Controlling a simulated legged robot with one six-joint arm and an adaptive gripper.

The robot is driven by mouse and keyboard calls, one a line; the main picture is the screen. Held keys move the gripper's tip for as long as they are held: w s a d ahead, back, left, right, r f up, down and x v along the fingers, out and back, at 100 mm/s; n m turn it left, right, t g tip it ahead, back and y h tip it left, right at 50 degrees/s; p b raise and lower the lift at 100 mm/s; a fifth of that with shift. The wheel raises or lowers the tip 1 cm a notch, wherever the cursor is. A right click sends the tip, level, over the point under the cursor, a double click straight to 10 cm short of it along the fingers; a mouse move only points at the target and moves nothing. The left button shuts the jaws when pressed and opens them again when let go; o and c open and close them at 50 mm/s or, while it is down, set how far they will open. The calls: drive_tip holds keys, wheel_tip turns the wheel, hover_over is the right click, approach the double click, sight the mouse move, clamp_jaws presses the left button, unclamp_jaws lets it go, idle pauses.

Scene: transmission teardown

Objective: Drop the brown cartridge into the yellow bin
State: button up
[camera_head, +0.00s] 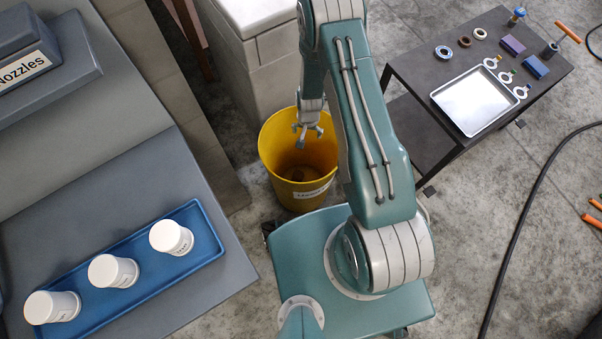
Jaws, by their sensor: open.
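The yellow bin (274,150) stands on the floor at the picture's centre, with a white label on its front. My gripper (307,140) hangs over the bin's opening, fingers pointing down, open and empty. A small brown object (297,174), likely the brown cartridge, lies inside at the bottom of the bin, below my gripper and apart from it. It is small and shadowed, so its exact shape is hard to tell.
A dark table (410,77) at the upper right bears a metal tray (474,101), rings and small blocks. At the left, a grey bench (190,300) holds a blue tray (205,225) with three white containers. A pale block (262,40) stands behind the bin. A black cable (522,215) crosses the floor.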

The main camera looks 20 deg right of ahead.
wheel_tip(320, 180, up, 12)
drive_tip(key=shift+f, duration=0.25)
drive_tip(key=shift+d+r, duration=0.1)
idle(0.5)
